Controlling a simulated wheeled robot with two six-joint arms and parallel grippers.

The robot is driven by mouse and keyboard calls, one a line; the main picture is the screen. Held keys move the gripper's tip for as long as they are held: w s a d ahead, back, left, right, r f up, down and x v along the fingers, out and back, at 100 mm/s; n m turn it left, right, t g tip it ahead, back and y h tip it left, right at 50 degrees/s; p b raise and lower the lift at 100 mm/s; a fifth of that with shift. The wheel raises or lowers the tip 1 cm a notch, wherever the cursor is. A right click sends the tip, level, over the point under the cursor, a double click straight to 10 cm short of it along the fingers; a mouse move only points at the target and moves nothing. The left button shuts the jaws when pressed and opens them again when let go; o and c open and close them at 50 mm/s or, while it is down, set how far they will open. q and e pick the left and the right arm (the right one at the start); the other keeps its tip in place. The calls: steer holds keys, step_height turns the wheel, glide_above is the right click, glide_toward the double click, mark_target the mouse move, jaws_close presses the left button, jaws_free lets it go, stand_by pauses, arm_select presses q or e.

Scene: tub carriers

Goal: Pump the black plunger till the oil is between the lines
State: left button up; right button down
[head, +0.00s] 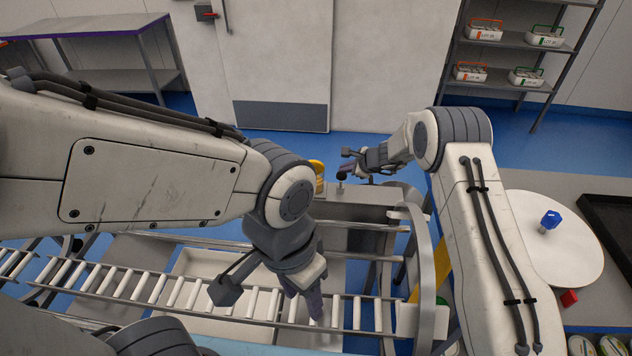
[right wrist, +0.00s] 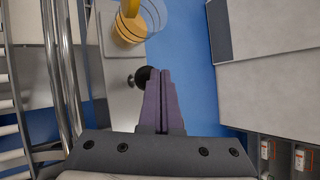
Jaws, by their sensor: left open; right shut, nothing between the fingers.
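The black plunger knob (right wrist: 143,74) sits on a short metal stem on a grey plate; in the head view it shows (head: 341,176) at the tips of my right gripper (head: 350,170). My right gripper (right wrist: 161,74) is shut and empty, its purple fingers overlapping the knob's right edge; I cannot tell whether they touch it. The clear oil cup (right wrist: 129,28) with yellow oil and dark lines is beyond the knob, cut by the frame's top; the oil level against the lines is unclear. It also shows in the head view (head: 318,180). My left gripper (head: 303,300) is open above the rollers.
A roller conveyor (head: 165,290) with metal rails runs along the front left. A curved metal guard (head: 427,260) stands right of the plunger. Shelves stand behind.

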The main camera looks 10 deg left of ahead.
mark_target(345, 176)
steer(key=shift+f, duration=0.1)
stand_by(0.3)
steer(key=shift+f+b, duration=0.4)
steer(key=shift+b, duration=0.35)
steer(key=shift+f+b, duration=0.85)
steer(key=shift+b, duration=0.1)
stand_by(0.6)
steer(key=shift+r+p, duration=0.8)
steer(key=shift+r, duration=0.6)
steer(key=shift+r+p, duration=2.1)
steer(key=shift+r, duration=0.9)
steer(key=shift+f, duration=0.1)
